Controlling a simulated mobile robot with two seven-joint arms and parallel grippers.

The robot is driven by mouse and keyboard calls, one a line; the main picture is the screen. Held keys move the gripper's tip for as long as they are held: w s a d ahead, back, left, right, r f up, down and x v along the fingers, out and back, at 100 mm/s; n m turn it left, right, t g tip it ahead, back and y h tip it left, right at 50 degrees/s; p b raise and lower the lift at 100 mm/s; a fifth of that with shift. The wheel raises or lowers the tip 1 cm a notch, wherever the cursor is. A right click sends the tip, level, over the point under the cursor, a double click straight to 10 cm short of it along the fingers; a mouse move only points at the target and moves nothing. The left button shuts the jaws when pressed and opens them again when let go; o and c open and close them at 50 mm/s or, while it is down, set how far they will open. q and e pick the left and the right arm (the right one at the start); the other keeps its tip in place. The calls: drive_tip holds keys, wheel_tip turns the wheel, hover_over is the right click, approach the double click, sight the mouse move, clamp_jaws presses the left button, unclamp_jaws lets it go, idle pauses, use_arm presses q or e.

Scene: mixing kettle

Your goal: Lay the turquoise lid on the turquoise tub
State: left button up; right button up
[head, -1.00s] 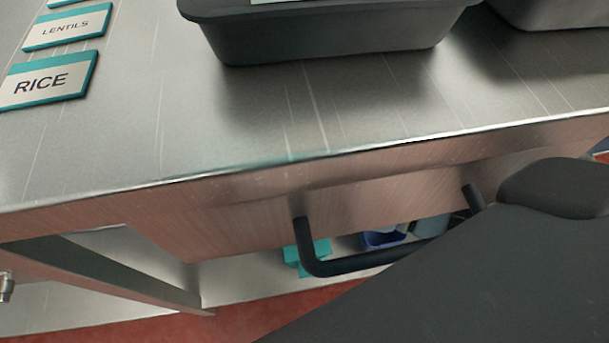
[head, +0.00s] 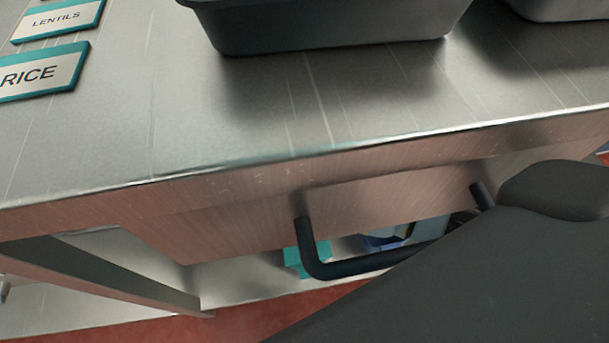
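A turquoise object (head: 291,262) shows on the lower shelf, partly hidden behind the black drawer handle. It is too covered to tell whether it is the turquoise tub or the turquoise lid. No other turquoise container or lid is in view. Neither of my grippers is in view. A large dark arm part of mine fills the lower right and hides part of the drawer front and shelf.
A steel worktop (head: 190,110) has a drawer with a black handle (head: 350,267) below its front edge. Dark grey bins (head: 330,30) stand on top. Label cards, including RICE (head: 42,72) and LENTILS (head: 58,20), lie at left. A blue item (head: 383,242) is on the lower shelf.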

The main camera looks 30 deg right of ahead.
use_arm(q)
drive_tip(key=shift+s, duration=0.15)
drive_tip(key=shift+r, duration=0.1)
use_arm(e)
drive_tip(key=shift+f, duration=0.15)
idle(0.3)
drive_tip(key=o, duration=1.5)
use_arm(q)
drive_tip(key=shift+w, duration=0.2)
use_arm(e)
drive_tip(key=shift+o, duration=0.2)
use_arm(q)
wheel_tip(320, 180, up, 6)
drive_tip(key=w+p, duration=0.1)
drive_tip(key=p, duration=0.4)
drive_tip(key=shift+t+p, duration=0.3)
drive_tip(key=shift+p, duration=0.1)
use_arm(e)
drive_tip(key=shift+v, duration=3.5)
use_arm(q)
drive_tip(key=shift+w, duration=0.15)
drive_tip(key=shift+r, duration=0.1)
